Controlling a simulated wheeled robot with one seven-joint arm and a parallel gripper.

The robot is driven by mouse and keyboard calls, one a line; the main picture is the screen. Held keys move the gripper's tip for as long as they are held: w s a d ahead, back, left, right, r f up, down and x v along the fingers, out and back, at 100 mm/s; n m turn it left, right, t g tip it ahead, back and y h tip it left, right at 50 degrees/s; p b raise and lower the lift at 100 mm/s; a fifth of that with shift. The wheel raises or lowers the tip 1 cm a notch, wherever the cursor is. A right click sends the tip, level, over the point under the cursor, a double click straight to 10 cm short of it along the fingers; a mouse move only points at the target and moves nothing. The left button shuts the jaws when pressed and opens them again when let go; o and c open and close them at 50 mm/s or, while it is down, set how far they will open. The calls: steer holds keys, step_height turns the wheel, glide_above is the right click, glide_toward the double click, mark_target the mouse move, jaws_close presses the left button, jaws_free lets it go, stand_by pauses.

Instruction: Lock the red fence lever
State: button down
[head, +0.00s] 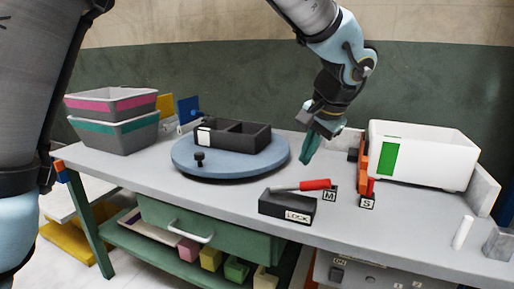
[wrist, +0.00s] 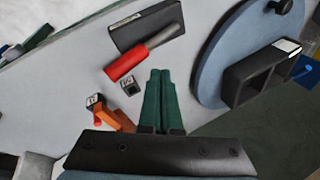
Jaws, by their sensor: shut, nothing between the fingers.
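The red lever (head: 315,184) has a red grip on a metal rod. It lies over a black block (head: 287,207) labelled LOCK near the table's front edge, its grip pointing right. In the wrist view the red grip (wrist: 127,64) and the black block (wrist: 140,26) are left of the fingers. My gripper (head: 306,158) points down with its green fingers closed together and empty. It is above the table, behind the lever and apart from it. The closed fingertips also show in the wrist view (wrist: 160,74).
Small blocks marked M (head: 329,195) and S (head: 367,203) stand right of the lever. An orange upright piece (head: 362,163) stands before a white bin (head: 424,158). A blue turntable (head: 193,164) carries a black divided box (head: 259,137). Stacked grey bins (head: 115,137) stand at left.

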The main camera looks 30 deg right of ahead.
mark_target(321, 180)
steer(key=f, duration=0.1)
steer(key=s+d+f+t+y+b, duration=0.1)
steer(key=s+t, duration=0.1)
steer(key=shift+s+d+f+m+y+b, duration=0.2)
steer(key=shift+d+f+m+y+b, duration=0.1)
steer(key=shift+f, duration=0.1)
steer(key=shift+s+d+f+b, duration=0.15)
steer(key=shift+s+f+b, duration=0.2)
steer(key=shift+f, duration=0.2)
steer(key=shift+s+f, duration=0.15)
steer(key=r+p, duration=0.1)
steer(key=w+r+p, duration=0.1)
steer(key=r, duration=0.1)
steer(key=w+r+p, duration=0.1)
steer(key=r+p, duration=0.1)
steer(key=s+b+v, duration=0.1)
steer(key=v, duration=0.8)
steer(key=shift+f+b, duration=0.15)
steer(key=shift+b, duration=0.2)
steer(key=shift+s+d, duration=0.1)
